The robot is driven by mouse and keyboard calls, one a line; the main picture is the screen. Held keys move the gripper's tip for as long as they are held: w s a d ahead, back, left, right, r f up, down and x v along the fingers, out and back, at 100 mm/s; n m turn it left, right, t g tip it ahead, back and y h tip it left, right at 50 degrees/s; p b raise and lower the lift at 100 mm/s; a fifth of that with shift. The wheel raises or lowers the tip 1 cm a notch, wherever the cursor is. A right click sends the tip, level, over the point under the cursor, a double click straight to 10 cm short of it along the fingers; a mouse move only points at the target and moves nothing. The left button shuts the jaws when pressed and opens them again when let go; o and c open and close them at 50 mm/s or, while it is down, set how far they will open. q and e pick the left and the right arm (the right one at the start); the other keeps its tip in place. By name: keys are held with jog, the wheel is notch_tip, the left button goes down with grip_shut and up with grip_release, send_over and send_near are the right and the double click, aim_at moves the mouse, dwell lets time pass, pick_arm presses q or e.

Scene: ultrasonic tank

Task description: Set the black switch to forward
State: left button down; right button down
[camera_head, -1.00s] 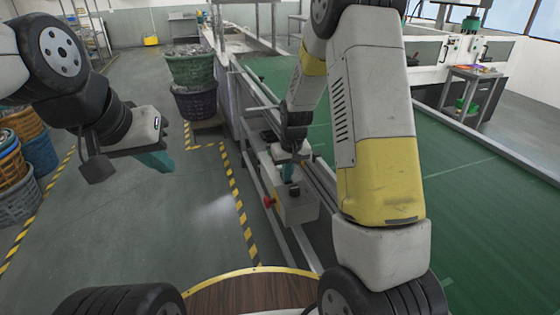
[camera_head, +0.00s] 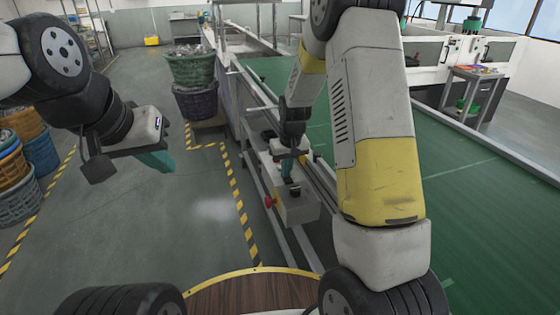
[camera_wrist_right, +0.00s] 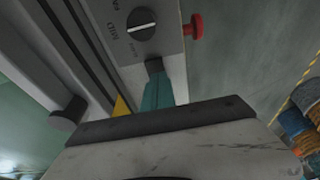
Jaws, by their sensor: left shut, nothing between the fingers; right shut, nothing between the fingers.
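The black switch (camera_wrist_right: 141,24) is a round knob with a white line on a grey control box (camera_wrist_right: 172,64). In the right wrist view, one end of the line points toward the printed word MID; another label above it is too cut off to read surely. In the head view the box (camera_head: 302,211) hangs at the conveyor's side, the knob (camera_head: 295,191) on top. My right gripper (camera_head: 287,180) is shut and empty, just behind the knob. Its teal fingers (camera_wrist_right: 154,68) show a visible gap to the knob. My left gripper (camera_head: 168,168) is shut and empty over the floor.
A red button (camera_wrist_right: 194,26) sticks out of the box's side; it also shows in the head view (camera_head: 269,202). The conveyor rail runs beside the box, with the green belt (camera_head: 470,205) to the right. Stacked baskets (camera_head: 193,85) stand farther back. The floor left of the box is clear.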

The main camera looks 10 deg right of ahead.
aim_at(287, 179)
jog(key=v, duration=0.4)
jog(key=shift+w+r, duration=0.25)
jog(key=s+r, duration=0.5)
jog(key=r, duration=0.3)
jog(key=shift+d, duration=0.45)
jog(key=s+r+t, duration=0.1)
jog(key=s+r, duration=0.3)
jog(key=s, duration=0.4)
jog(key=s+r+m+t+y, duration=0.1)
jog(key=s+r, duration=0.3)
jog(key=s, duration=0.3)
jog(key=s+r+t, duration=0.1)
jog(key=s+r, duration=0.3)
jog(key=s, duration=0.4)
jog(key=shift+s+d+r+m+t+y, duration=0.25)
jog(key=shift+s+d+m+t+y, duration=0.05)
jog(key=shift+s+y, duration=0.1)
